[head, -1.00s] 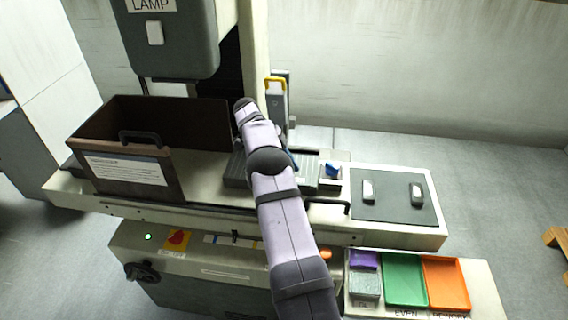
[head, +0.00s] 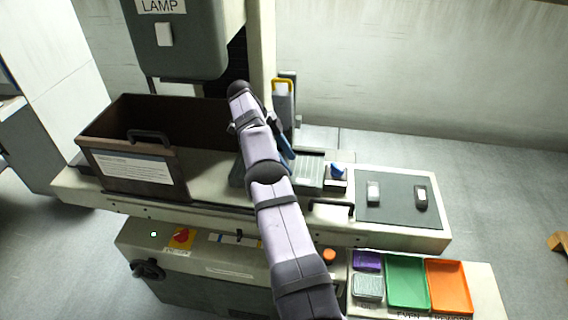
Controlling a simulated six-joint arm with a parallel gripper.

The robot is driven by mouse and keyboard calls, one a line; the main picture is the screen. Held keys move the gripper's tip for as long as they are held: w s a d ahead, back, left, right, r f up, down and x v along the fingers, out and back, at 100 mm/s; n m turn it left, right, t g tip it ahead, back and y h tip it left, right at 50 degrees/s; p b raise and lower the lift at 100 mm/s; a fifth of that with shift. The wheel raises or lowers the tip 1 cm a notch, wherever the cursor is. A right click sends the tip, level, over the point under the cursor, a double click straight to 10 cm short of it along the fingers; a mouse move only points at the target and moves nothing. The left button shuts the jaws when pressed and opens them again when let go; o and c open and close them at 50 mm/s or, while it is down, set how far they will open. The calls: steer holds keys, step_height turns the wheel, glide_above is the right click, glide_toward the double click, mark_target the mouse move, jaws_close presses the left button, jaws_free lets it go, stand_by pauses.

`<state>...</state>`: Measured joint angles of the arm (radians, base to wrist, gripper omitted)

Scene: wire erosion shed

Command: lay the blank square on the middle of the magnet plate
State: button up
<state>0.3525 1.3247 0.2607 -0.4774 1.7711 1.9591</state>
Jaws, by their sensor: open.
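My gripper (head: 287,150) is mostly hidden behind my arm; only a blue and dark part of it shows, above the machine bed. A ribbed grey plate (head: 311,174) lies on the bed just right of my arm and looks like the magnet plate; its middle and left part are largely covered by the arm. I cannot pick out the blank square for certain. Nothing is visibly held in the part of the gripper that shows.
A brown open bin (head: 189,172) stands left of my arm. A blue-topped item (head: 338,170) sits right of the plate. Right of it is a dark mat (head: 395,212) with two small blocks. Green (head: 407,284) and orange (head: 448,286) trays stand in front. A yellow-handled post (head: 284,105) rises behind.

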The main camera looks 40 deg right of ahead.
steer(key=s+a+f+n+g+y, duration=0.1)
steer(key=s+a+f+n, duration=0.1)
steer(key=s+a+n, duration=0.7)
steer(key=s+a+f+n+g+y, duration=0.1)
steer(key=s+a+f+n, duration=0.1)
steer(key=s+a+n, duration=0.65)
steer(key=s+a+r+n+t+y, duration=0.2)
steer(key=s+a+n+t, duration=0.4)
steer(key=a, duration=0.6)
steer(key=s+r+n, duration=0.1)
steer(key=s+n, duration=0.1)
steer(key=n, duration=0.1)
steer(key=shift+r+n, duration=0.1)
steer(key=shift+n, duration=0.15)
